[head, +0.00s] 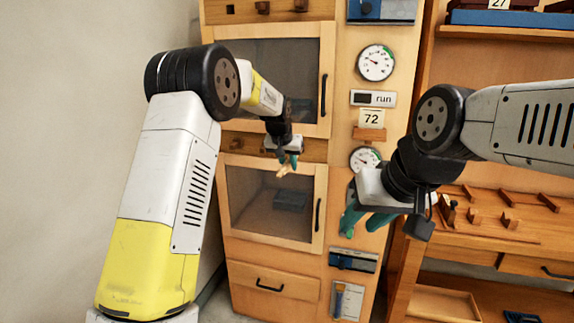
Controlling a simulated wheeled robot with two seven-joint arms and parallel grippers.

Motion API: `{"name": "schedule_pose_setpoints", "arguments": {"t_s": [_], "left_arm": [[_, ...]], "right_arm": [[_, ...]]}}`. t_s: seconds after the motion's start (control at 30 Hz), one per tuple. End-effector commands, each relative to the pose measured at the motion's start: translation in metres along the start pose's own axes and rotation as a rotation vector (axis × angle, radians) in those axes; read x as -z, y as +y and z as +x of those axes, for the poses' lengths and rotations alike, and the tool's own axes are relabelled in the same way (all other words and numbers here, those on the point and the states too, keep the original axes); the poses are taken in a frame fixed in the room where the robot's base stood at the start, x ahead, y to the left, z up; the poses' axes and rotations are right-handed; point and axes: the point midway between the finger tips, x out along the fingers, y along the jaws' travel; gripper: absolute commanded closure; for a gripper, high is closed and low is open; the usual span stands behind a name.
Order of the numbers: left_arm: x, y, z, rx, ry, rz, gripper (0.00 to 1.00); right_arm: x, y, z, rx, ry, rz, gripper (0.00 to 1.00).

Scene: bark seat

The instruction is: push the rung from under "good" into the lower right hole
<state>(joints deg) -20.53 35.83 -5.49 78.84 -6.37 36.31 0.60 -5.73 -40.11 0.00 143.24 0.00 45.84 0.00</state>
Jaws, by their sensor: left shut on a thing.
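My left gripper (288,161) is in front of the wooden cabinet, near the strip between its two dark-windowed doors. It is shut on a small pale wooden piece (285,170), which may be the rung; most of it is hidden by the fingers. My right gripper (361,222) has teal fingers that are apart and look empty, in front of the cabinet's right panel. I can read no "good" label. A dark hole or peg end (236,145) shows on the middle strip, left of my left gripper; the lower right hole cannot be made out.
A shelf with wooden pieces (510,222) stands at the right. A bare wall is at the left.

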Motion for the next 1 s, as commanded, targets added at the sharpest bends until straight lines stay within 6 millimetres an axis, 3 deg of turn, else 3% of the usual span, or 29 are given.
{"name": "schedule_pose_setpoints", "arguments": {"t_s": [0.33, 0.37, 0.47, 0.77, 1.0], "left_arm": [[0.001, 0.000, 0.000, 0.000, 0.001, 0.000, 1.00], [0.001, 0.000, 0.000, 0.000, 0.001, 0.000, 0.72], [0.001, 0.000, 0.000, 0.000, 0.001, 0.000, 0.52], [0.001, 0.000, -0.001, 0.000, 0.000, 0.000, 0.52], [0.002, 0.000, -0.030, 0.000, 0.005, 0.000, 0.52]], "right_arm": [[0.000, 0.000, 0.000, 0.000, 0.000, 0.000, 0.64], [0.000, 0.000, 0.000, 0.000, 0.000, 0.000, 0.64], [0.000, 0.000, 0.000, 0.000, 0.000, 0.000, 0.64], [0.000, 0.000, 0.000, 0.000, 0.000, 0.000, 0.64], [0.000, 0.000, 0.000, 0.000, 0.000, 0.000, 0.64]]}}
